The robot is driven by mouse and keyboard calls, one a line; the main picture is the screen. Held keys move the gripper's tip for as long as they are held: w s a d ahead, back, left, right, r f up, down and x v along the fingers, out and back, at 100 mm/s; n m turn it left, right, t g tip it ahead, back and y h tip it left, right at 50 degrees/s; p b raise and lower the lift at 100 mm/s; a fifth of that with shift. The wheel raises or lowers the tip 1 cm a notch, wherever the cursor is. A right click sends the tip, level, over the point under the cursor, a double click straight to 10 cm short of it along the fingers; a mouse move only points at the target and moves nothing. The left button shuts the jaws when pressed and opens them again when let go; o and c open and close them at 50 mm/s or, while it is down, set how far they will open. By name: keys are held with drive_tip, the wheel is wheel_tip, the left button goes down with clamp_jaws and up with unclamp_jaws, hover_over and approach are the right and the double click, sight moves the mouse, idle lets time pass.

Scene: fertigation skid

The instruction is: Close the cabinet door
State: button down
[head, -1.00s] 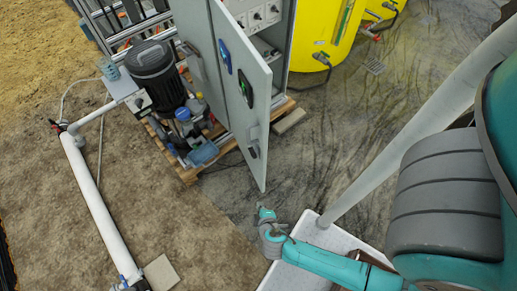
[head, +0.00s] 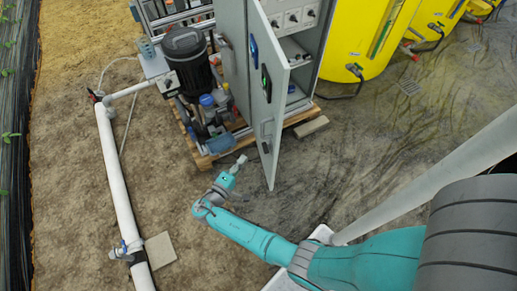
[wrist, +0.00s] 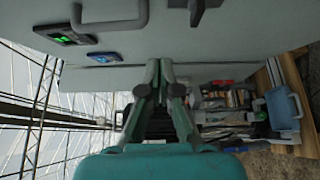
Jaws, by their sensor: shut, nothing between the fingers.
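The grey cabinet door (head: 279,120) stands open, swung out toward me from the cabinet (head: 232,60). Its outer face carries a blue panel, a green-lit display (head: 266,83) and a dark handle (head: 266,146). In the wrist view the door (wrist: 215,45) fills the top, with the green display (wrist: 68,38) and a grey handle (wrist: 110,22). My gripper (head: 241,160) is left of the door's lower free edge, on the outer-face side, apparently not touching it. In the wrist view its fingers (wrist: 159,68) are together and empty. The exact gap to the door is unclear.
A dark pump motor (head: 184,55) and bottles stand on a wooden pallet (head: 200,143) left of the cabinet. A white pipe (head: 115,185) runs along the floor at left. Yellow tanks (head: 365,35) stand behind right. A loose block (head: 311,127) lies right of the pallet.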

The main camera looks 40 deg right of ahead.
hover_over(265, 147)
drive_tip(key=w+a, duration=0.2)
drive_tip(key=a, duration=0.1)
drive_tip(key=shift+s+d, duration=0.55)
drive_tip(key=shift+d, duration=0.2)
drive_tip(key=shift+s+d, duration=0.5)
drive_tip(key=shift+d, duration=0.2)
drive_tip(key=shift+f, duration=0.1)
